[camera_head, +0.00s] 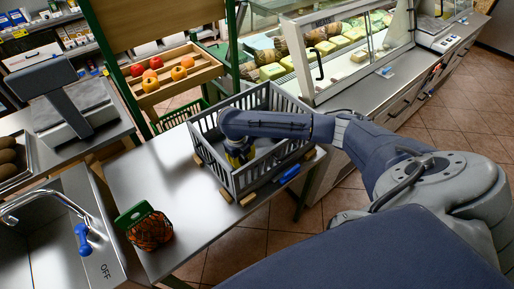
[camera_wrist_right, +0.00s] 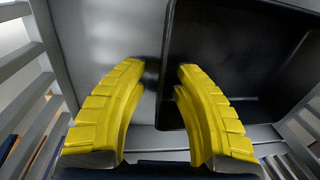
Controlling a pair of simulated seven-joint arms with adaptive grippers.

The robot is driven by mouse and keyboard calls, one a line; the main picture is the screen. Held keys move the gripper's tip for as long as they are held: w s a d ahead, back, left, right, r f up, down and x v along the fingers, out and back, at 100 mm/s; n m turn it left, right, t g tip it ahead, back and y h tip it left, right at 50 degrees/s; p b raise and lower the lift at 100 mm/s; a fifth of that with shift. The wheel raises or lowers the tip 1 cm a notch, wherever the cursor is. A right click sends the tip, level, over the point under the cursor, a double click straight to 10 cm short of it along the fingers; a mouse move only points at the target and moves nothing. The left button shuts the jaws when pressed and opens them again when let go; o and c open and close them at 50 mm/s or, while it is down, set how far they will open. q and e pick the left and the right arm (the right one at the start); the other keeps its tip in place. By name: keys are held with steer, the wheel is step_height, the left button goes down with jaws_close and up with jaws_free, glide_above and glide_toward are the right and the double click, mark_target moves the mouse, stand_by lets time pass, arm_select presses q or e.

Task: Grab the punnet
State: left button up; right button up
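The punnet (camera_wrist_right: 245,60), a black, empty-looking tray, lies inside the grey slatted crate (camera_head: 236,184) and shows in the right wrist view. In the head view I cannot make it out behind my arm and the crate wall. My right gripper (camera_head: 238,156) reaches down into the crate. In the wrist view its yellow fingers (camera_wrist_right: 160,68) are apart, with the punnet's left rim between them. One fingertip is left of the rim, the other over the tray. I cannot tell whether either finger touches it. My left gripper is not in view.
The crate stands on a steel table (camera_head: 205,215). A net bag with a green top (camera_head: 148,228) stands at the table's near left. A sink (camera_head: 50,235) is on the left, a scale (camera_head: 72,100) behind it. A glass display counter (camera_head: 350,60) stands behind the crate.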

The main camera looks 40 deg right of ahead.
jaws_close()
steer(key=shift+r, duration=0.15)
stand_by(0.4)
